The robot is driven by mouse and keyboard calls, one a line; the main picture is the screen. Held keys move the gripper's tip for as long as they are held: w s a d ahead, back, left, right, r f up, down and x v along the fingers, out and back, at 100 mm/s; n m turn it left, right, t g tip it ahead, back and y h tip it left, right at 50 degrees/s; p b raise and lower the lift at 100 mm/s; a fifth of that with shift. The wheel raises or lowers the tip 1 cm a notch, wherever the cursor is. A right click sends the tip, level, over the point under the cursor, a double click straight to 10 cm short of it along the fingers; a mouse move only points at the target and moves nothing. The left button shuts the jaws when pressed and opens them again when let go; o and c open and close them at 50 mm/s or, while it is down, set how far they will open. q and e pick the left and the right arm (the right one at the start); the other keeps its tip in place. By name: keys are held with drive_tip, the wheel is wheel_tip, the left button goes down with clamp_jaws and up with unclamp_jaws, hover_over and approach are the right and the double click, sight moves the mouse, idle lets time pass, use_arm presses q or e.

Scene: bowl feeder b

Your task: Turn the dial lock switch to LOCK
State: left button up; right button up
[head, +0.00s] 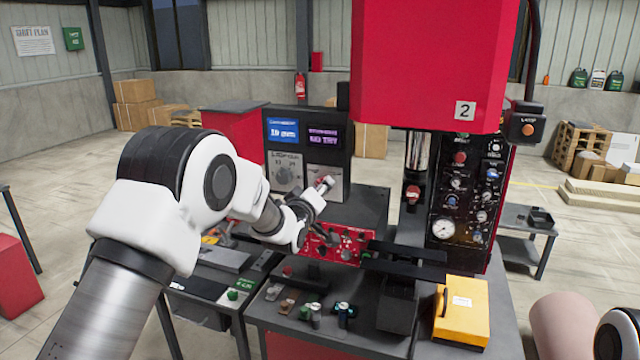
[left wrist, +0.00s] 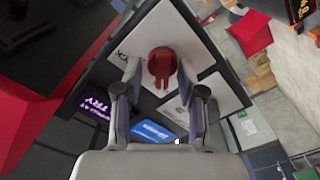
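The red dial lock switch (head: 327,182) sits on a light plate at the lower right of the black display panel (head: 304,116). My left gripper (head: 312,196) is at it in the head view. In the left wrist view the red knob (left wrist: 162,66) lies between the two spread fingers of the left gripper (left wrist: 159,72), with a gap seeming to show on each side. Lettering beside the knob is partly hidden by a finger and hard to read. Which way the knob points is not clear. My right gripper is not in view.
A grey dial (head: 287,175) sits left of the switch, under two lit screens. Below is a red plate with fittings (head: 340,246). A red press head (head: 430,60) and black control column (head: 466,195) stand to the right. A yellow case (head: 462,310) lies at the front right.

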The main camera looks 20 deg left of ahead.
use_arm(q)
drive_tip(key=shift+s+a, duration=0.1)
drive_tip(key=shift+a, duration=0.1)
drive_tip(key=shift+c, duration=0.3)
drive_tip(key=shift+f, duration=0.1)
clamp_jaws()
drive_tip(key=m+b, duration=0.5)
drive_tip(key=m, duration=0.1)
drive_tip(key=m+b, duration=1.1)
drive_tip(key=b, duration=0.1)
drive_tip(key=shift+d+f+m, duration=0.1)
drive_tip(key=shift+f+m, duration=0.2)
drive_tip(key=shift+m, duration=0.1)
